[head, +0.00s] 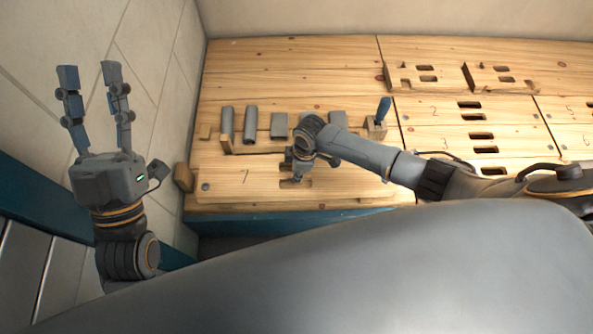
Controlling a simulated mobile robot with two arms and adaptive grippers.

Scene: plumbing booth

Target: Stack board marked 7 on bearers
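The board marked 7 (225,177) lies flat at the front left of the wooden bench, near its front edge. A dark slot shows in its middle, partly hidden by my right gripper (293,170). That gripper points down at the slot; its fingertips are too small and covered to tell if they grip the board. My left gripper (90,75) is open and empty, fingers up, left of the bench in front of the tiled wall. Upright notched wooden pieces (394,78) at the back may be the bearers; I cannot tell for sure.
Several grey pipe pieces (250,125) stand in a wooden rack behind board 7. A blue-handled tool (383,110) stands in a wooden block. Slotted boards marked 2 (434,112) and 3 (434,142) lie to the right. The back left bench top is clear.

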